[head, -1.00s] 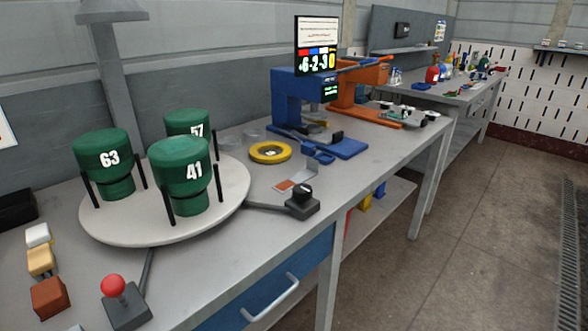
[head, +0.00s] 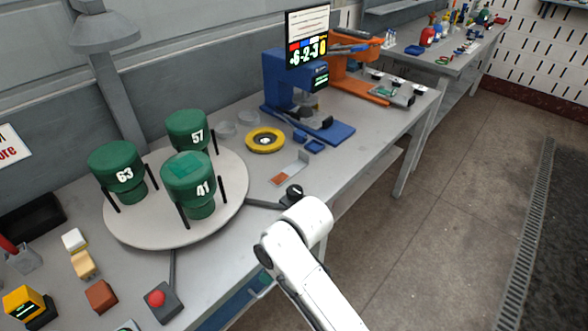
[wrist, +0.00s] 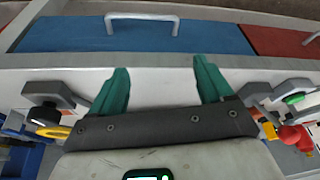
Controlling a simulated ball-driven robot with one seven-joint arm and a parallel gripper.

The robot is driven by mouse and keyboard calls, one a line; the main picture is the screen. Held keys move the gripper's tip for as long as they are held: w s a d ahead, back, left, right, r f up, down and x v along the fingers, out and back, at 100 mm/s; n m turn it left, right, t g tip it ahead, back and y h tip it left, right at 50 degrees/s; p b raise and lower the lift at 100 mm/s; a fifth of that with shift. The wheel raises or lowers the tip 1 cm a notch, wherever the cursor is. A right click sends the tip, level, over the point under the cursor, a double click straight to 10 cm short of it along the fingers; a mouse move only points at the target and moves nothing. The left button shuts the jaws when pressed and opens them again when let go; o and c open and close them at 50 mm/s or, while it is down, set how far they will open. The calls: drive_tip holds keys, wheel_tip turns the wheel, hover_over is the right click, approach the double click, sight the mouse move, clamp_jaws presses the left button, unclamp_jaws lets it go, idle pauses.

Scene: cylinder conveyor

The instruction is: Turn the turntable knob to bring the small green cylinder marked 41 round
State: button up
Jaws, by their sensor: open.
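The green cylinder marked 41 (head: 188,184) stands upright at the front of the round pale turntable (head: 150,228). Green cylinders marked 63 (head: 117,172) and 57 (head: 187,132) stand behind it, left and right. Thin black posts rise beside the cylinders. The black turntable knob (head: 293,192) sits on the bench, right of the turntable, partly covered by my white arm. My gripper (wrist: 160,74) shows in the wrist view with two green fingers spread apart and nothing between them. It is apart from the knob; the head view does not show its fingers.
A yellow ring (head: 265,140) and a blue press (head: 300,100) stand farther back. A blue drawer front with a handle (wrist: 140,36) lines the bench front. The floor at right is clear.

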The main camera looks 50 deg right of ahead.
drive_tip(key=w+d, duration=0.1)
drive_tip(key=w, duration=0.1)
drive_tip(key=w+d+r+n, duration=0.1)
drive_tip(key=w, duration=0.1)
drive_tip(key=w+d+r+n, duration=0.1)
drive_tip(key=w, duration=0.1)
drive_tip(key=shift+w+r+g, duration=0.15)
drive_tip(key=shift+r+g, duration=0.1)
drive_tip(key=shift+g, duration=0.15)
drive_tip(key=w+d+r+n+g, duration=0.1)
drive_tip(key=w+d+r+n, duration=0.15)
drive_tip(key=w+d, duration=0.2)
drive_tip(key=n+g+h, duration=0.1)
drive_tip(key=n+g, duration=0.1)
approach(295, 189)
drive_tip(key=shift+m, duration=0.25)
wheel_tip(295, 189, down, 9)
drive_tip(key=shift+a+f+p, duration=0.1)
drive_tip(key=shift+a+p, duration=0.1)
drive_tip(key=shift+p, duration=0.55)
drive_tip(key=shift+c, duration=0.5)
drive_tip(key=c, duration=0.9)
drive_tip(key=shift+c, duration=0.2)
